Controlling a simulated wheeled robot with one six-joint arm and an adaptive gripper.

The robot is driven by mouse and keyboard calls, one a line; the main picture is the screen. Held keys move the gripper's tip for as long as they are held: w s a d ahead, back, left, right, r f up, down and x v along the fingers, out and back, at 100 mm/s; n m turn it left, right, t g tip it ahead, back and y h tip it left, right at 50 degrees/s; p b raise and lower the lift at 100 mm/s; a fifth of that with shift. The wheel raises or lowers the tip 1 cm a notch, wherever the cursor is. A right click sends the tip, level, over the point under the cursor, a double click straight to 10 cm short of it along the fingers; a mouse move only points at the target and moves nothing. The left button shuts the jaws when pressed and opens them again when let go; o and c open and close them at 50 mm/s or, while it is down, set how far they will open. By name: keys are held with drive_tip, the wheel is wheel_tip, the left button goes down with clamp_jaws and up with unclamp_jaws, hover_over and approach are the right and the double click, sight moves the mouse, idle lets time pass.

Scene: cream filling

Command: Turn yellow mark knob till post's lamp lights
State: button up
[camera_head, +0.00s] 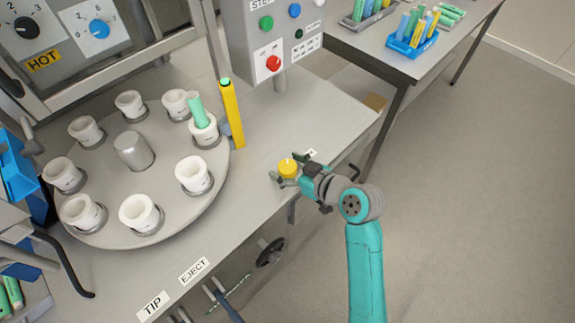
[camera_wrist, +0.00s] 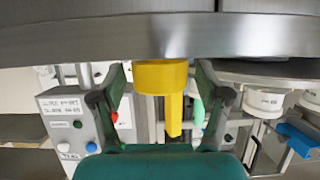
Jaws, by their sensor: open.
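The yellow knob (camera_head: 288,168) sits near the front edge of the grey table. My gripper (camera_head: 291,168) is open, its jaws spread to either side of the knob. In the wrist view, which is upside down, the yellow knob (camera_wrist: 160,76) lies between my open fingers (camera_wrist: 158,85), with gaps showing on both sides. A yellow post (camera_head: 232,115) stands beside the turntable with a green cap (camera_head: 225,82) on top; I cannot tell if it is a lit lamp. The knob's mark is too small to make out.
A round turntable (camera_head: 108,222) with several white cups fills the left side. A grey control box (camera_head: 262,38) with coloured buttons stands behind. TIP (camera_head: 153,306) and EJECT (camera_head: 194,270) labels lie along the front edge. Open floor is at right.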

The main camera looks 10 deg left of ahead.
drive_tip(key=v, duration=1.2)
idle(0.4)
drive_tip(key=s+d+f+m+t+h, duration=0.4)
drive_tip(key=s+d+f+m+h, duration=0.45)
drive_tip(key=s+f, duration=0.45)
drive_tip(key=s+d+r+m+t+h, duration=0.1)
drive_tip(key=s+d+r, duration=0.2)
drive_tip(key=s, duration=0.7)
drive_tip(key=s+d+r+m+t+h, duration=0.1)
drive_tip(key=s+d+r, duration=0.2)
drive_tip(key=s, duration=0.7)
wheel_tip(320, 180, up, 2)
drive_tip(key=shift+s+d+r+t, duration=0.1)
drive_tip(key=shift+s+d+t, duration=0.1)
drive_tip(key=shift+t, duration=0.2)
